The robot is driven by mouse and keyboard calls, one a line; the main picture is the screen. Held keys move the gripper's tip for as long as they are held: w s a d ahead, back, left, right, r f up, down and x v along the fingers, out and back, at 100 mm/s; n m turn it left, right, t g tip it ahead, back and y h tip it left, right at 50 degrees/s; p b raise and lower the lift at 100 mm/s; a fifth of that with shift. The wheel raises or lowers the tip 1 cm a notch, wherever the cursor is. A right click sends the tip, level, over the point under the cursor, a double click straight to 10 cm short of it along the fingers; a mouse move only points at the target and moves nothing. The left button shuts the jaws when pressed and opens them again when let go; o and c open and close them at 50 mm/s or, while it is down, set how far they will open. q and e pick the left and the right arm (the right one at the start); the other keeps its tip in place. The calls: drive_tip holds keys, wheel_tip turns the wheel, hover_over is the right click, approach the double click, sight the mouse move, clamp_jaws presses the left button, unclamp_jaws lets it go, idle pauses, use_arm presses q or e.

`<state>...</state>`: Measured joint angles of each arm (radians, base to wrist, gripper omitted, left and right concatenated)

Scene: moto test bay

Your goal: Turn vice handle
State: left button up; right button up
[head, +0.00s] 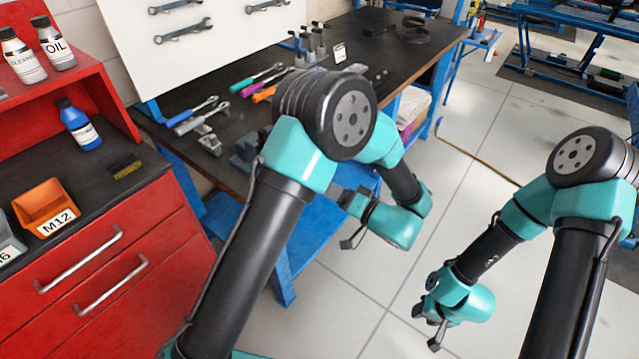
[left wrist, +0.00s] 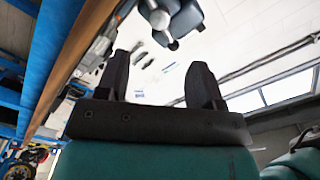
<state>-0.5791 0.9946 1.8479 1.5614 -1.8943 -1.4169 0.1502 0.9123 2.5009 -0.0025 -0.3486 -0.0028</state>
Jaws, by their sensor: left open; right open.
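The grey-blue vice (head: 245,150) sits at the front edge of the dark workbench, partly hidden behind my left arm in the head view. In the left wrist view the vice body (left wrist: 186,22) shows at the top, with a pale round-ended part, probably its handle (left wrist: 160,19), beyond the fingertips. My left gripper (head: 344,219) is in front of the bench, to the right of the vice; its two fingers (left wrist: 160,72) are apart with nothing between them. My right gripper (head: 426,327) is open and empty, low over the floor at right, far from the vice.
The workbench (head: 386,50) holds screwdrivers (head: 257,78), wrenches and small parts. A red cabinet (head: 100,260) with bottles and an orange M12 bin (head: 50,207) stands at left. The tiled floor (head: 380,290) between my arms is clear.

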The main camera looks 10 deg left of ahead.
use_arm(q)
drive_tip(key=v, duration=0.6)
drive_tip(key=shift+d, duration=0.35)
drive_tip(key=shift+s, duration=0.1)
drive_tip(key=w+a+f+m+t+h, duration=0.1)
drive_tip(key=w+a+f+h, duration=0.35)
drive_tip(key=a+f, duration=0.3)
drive_tip(key=w+a+f+t+h, duration=0.2)
drive_tip(key=w+a+f+h, duration=0.1)
drive_tip(key=a+f+h, duration=0.4)
drive_tip(key=s+a+f+g+h, duration=0.3)
drive_tip(key=s+f+g+h, duration=0.1)
drive_tip(key=s, duration=0.6)
drive_tip(key=s+a+f+g+h, duration=0.4)
drive_tip(key=s+f+g, duration=0.2)
drive_tip(key=s+f, duration=0.3)
drive_tip(key=shift+s+a+n, duration=0.2)
drive_tip(key=shift+s+n, duration=0.2)
drive_tip(key=shift+s, duration=0.45)
drive_tip(key=shift+a, duration=0.1)
